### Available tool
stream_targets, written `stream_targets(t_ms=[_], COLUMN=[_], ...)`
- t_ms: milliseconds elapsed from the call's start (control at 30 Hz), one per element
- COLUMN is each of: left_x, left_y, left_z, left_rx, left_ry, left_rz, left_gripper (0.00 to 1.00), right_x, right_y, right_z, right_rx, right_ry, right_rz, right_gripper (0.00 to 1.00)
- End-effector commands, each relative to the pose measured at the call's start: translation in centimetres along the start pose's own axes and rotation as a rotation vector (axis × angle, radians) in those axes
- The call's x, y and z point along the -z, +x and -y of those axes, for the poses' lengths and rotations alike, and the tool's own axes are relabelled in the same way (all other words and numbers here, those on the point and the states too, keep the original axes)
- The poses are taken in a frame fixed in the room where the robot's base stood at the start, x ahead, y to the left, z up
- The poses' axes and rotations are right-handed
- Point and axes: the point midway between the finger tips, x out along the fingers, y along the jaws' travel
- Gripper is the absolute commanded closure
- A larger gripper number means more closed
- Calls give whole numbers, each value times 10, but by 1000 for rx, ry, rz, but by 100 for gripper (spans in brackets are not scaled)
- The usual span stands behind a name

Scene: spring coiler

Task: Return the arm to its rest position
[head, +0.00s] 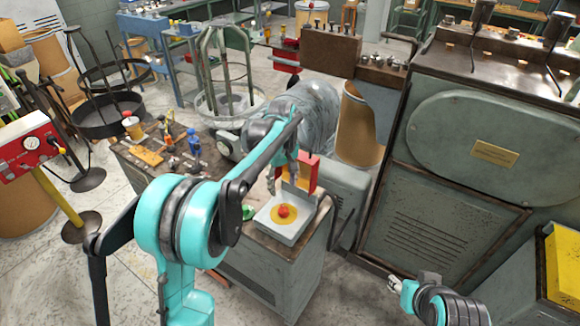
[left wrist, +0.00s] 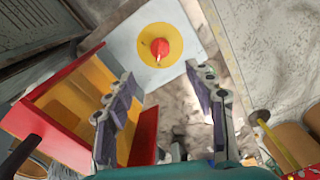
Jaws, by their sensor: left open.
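My left arm reaches from the lower left of the head view over a workbench. My left gripper (head: 283,182) is above the bench, near a red and yellow open box and a red button. In the left wrist view my left gripper (left wrist: 165,82) has its two fingers spread, with nothing between them. The red button (left wrist: 160,47) on its yellow disc lies ahead of the fingertips, apart from them; it shows in the head view too (head: 284,211). My right gripper (head: 395,285) is at the lower right of the head view, small, away from the bench; its opening is unclear.
The red box (head: 312,174) stands right beside my left gripper; in the left wrist view it (left wrist: 62,105) is left of the fingers. The pale button housing (head: 287,231) sits at the bench edge. A large grey machine (head: 440,190) stands to the right. Open floor (head: 60,290) shows at left.

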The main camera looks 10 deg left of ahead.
Motion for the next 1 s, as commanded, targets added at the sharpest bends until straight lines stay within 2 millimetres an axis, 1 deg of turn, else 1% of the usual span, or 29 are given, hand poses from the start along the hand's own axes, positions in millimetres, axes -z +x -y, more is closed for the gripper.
stream_targets(t_ms=[200,267,367,500,600,700,867,1000], left_x=[-2,-6,-18,-45,-66,-88,-122,-148], left_y=[-3,-9,-25,-51,-63,-68,-65,-51], left_z=[3,7,22,55,80,105,146,175], left_rx=[-5,-14,-45,-108,-149,-184,-228,-251], left_ry=[10,27,85,215,313,409,560,680], left_rz=[-5,-13,-43,-117,-179,-245,-360,-460], left_gripper=[45,45,45,45,45,45,45,45], right_x=[0,0,0,0,0,0,0,0], right_y=[0,0,0,0,0,0,0,0], right_z=[0,0,0,0,0,0,0,0], right_rx=[0,0,0,0,0,0,0,0], right_ry=[0,0,0,0,0,0,0,0], right_rz=[0,0,0,0,0,0,0,0], right_gripper=[60,60,60,60,60,60,60,60])
